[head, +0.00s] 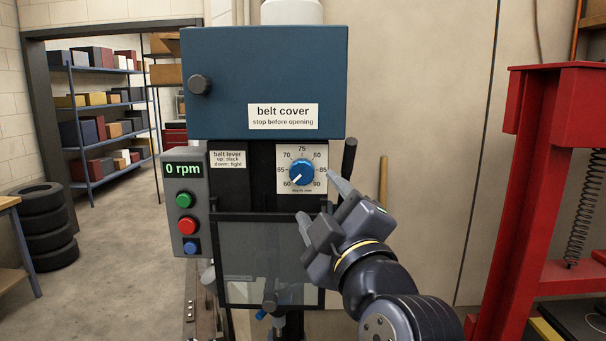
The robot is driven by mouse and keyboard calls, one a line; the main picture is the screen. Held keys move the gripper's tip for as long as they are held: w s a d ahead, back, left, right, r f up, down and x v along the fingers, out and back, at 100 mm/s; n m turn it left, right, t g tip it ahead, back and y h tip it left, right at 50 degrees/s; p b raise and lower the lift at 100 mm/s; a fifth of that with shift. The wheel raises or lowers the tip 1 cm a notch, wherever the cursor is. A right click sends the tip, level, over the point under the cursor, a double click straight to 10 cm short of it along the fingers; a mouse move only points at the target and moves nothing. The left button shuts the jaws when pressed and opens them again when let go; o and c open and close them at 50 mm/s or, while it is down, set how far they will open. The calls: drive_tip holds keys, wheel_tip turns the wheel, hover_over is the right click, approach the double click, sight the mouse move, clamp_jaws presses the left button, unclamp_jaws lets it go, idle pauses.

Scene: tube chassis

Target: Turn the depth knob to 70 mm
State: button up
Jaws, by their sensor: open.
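The blue depth knob (302,171) sits on a white dial plate (315,149) marked from 60 to 90, below the belt cover. Its white pointer line aims down and left, at about the 60 mark. My gripper (319,199) is open and empty, just below and right of the knob in the picture. One finger reaches up near the dial's lower right corner, the other is lower and left. The gripper looks apart from the knob, but the distance in depth is hard to tell.
The blue belt cover (264,75) is shut above. A control box (184,205) reading 0 rpm, with green, red and blue buttons, is at left. A black lever (349,156) stands right of the dial. A clear guard (265,265) hangs below. A red press frame (500,200) stands at right.

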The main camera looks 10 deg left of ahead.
sight(302, 174)
drive_tip(key=p+x, duration=0.1)
drive_tip(key=x, duration=0.7)
drive_tip(key=shift+w, duration=0.2)
drive_tip(key=shift+c, duration=0.5)
drive_tip(key=c, duration=0.9)
